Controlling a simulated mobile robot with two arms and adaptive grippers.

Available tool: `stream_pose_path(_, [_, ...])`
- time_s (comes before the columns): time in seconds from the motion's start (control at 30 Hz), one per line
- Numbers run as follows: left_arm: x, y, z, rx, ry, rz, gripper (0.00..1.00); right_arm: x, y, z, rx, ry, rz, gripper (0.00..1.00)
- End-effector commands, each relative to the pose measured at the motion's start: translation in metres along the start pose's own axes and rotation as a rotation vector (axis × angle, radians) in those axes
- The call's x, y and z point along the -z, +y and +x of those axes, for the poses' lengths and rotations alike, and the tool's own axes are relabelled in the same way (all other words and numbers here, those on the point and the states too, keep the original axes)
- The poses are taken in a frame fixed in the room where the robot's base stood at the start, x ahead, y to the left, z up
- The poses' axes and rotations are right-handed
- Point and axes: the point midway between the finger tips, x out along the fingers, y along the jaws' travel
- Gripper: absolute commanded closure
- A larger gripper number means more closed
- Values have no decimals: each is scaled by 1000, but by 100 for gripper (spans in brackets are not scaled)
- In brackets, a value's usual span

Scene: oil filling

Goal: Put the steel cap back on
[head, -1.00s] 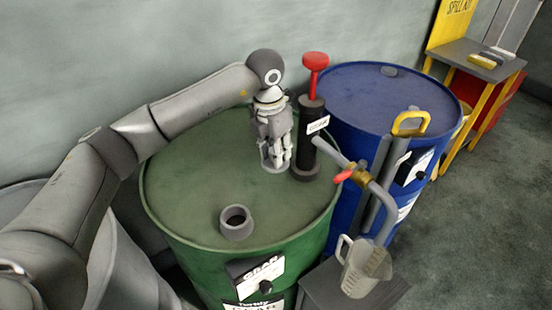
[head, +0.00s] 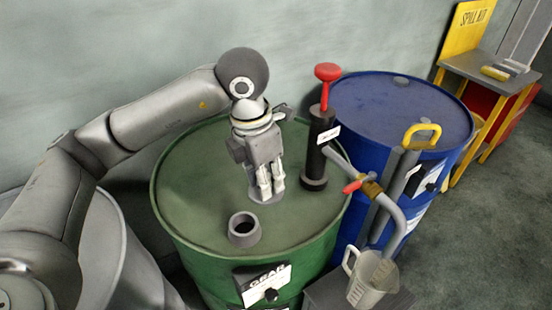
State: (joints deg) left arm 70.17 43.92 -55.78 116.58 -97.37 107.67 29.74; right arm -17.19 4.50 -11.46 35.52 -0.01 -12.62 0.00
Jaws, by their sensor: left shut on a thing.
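The green drum (head: 190,190) stands in the middle of the head view. A short grey open neck (head: 244,230) with a dark hole rises from the front of its lid. My left gripper (head: 266,190) points down over the lid, behind and to the right of the neck. Its fingers are shut on the steel cap (head: 267,199), a small grey disc mostly hidden by the fingertips. I cannot tell whether the cap touches the lid. My right gripper is not in view.
A black pump (head: 316,155) with a red handle stands on the lid, right of my gripper. Its spout (head: 393,215) and a clear jug (head: 373,277) are at the front right. A blue drum (head: 390,105) stands behind; a spill kit stand (head: 485,70) is farther right.

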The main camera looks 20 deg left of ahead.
Motion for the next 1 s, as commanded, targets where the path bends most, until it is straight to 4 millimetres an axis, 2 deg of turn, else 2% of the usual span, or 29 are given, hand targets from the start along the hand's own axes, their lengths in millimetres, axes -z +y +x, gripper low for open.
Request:
stream_pose_path(0.03, [8, 4, -7, 9, 7, 41, 100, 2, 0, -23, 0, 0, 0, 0])
stream_pose_path(0.1, [17, 8, -2, 16, 6, 110, 100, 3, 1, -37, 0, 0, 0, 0])
stream_pose_path(0.2, [31, 12, 4, 23, 6, 199, 100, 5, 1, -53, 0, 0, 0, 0])
stream_pose_path(0.37, [47, 15, 12, 27, 5, 306, 100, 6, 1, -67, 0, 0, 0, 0])
stream_pose_path(0.53, [53, 16, 19, 29, 4, 350, 100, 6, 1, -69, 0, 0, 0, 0])
stream_pose_path(1.0, [58, 16, 53, 28, 4, 349, 100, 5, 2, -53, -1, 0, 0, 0])
